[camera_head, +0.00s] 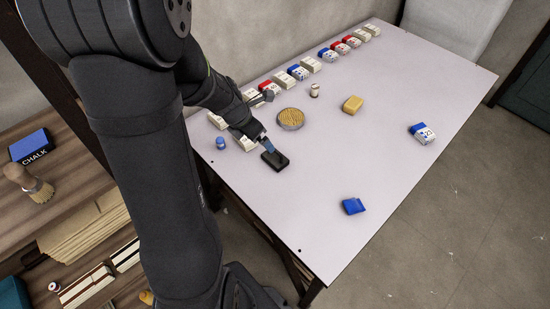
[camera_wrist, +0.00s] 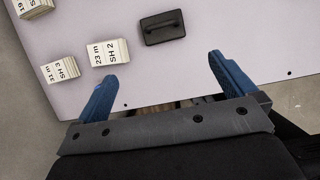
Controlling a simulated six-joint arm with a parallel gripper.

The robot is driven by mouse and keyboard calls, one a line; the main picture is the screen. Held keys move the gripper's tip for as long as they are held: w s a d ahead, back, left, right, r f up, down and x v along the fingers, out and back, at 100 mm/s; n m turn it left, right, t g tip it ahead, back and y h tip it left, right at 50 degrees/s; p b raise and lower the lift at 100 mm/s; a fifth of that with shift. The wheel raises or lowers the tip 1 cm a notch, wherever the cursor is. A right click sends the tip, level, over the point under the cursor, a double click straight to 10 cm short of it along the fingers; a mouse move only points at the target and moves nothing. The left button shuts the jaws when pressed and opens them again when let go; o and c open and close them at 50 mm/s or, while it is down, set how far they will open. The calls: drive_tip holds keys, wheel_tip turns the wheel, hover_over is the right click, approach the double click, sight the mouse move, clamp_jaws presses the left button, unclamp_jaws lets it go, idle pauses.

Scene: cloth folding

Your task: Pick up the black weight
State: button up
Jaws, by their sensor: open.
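The black weight (camera_head: 275,160) is a small dark block with a handle on top. It lies on the white table near its left edge in the head view. In the wrist view the weight (camera_wrist: 162,27) lies beyond the fingertips, between their lines. My gripper (camera_head: 266,146) is just above and beside the weight in the head view. Its blue fingers (camera_wrist: 162,68) are wide apart with nothing between them. In the head view my arm hides part of the table's left side.
A blue-capped bottle (camera_head: 220,143) and white labelled blocks (camera_wrist: 109,53) are close to the weight. A round tan disc (camera_head: 290,119), a yellow block (camera_head: 352,104) and a blue cloth (camera_head: 353,206) lie farther off. Several blocks line the back edge.

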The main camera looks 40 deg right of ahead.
hover_over(275, 157)
drive_tip(key=a, duration=0.3)
drive_tip(key=f, duration=1.1)
drive_tip(key=shift+w+d, duration=0.1)
drive_tip(key=shift+w, duration=0.1)
drive_tip(key=shift+s+x, duration=0.15)
drive_tip(key=shift+x, duration=1.15)
drive_tip(key=shift+s+x, duration=0.1)
drive_tip(key=shift+x, duration=1.2)
drive_tip(key=c, duration=1.6)
drive_tip(key=shift+c, duration=0.2)
drive_tip(key=shift+r, duration=0.15)
